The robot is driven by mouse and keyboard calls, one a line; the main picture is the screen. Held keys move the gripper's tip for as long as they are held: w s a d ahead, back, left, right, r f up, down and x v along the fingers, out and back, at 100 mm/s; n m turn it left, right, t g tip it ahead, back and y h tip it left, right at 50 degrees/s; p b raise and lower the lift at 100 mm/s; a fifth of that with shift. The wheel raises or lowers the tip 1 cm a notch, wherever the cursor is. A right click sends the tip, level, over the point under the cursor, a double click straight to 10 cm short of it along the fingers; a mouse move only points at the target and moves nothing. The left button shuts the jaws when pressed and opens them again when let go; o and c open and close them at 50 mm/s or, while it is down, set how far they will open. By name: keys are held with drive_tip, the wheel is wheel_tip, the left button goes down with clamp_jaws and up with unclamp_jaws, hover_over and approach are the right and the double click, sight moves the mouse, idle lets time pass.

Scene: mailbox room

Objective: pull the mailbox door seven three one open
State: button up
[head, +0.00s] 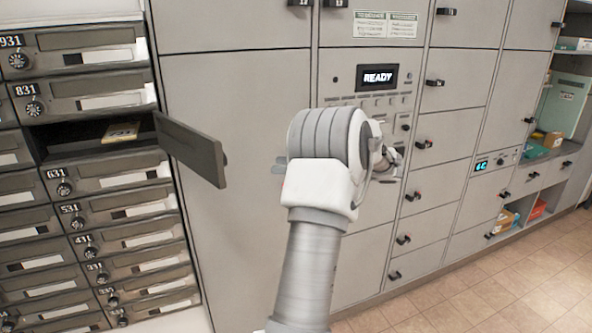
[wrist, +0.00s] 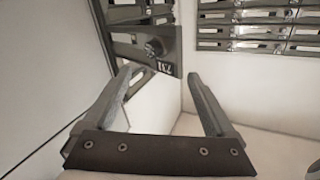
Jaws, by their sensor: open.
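The mailbox door 731 (head: 190,150) stands swung wide open in the head view. It is hinged at the right side of its slot and sticks out toward the room. The open compartment (head: 70,138) between boxes 831 and 631 shows a pale item with a yellow patch (head: 122,132) inside. In the wrist view the door's front (wrist: 135,48), with its round lock and number plate, is beyond the fingertips. My gripper (wrist: 160,78) is open and empty, and no contact with the door shows. In the head view my arm mostly hides the gripper.
Shut mailboxes (head: 85,95) line the left. Grey parcel lockers with a READY screen (head: 377,77) stand behind my arm. Shelves with boxes (head: 565,100) are at the far right. The tiled floor (head: 500,290) at lower right is clear.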

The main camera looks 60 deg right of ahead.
drive_tip(key=shift+v, duration=1.1)
drive_tip(key=shift+a, duration=0.1)
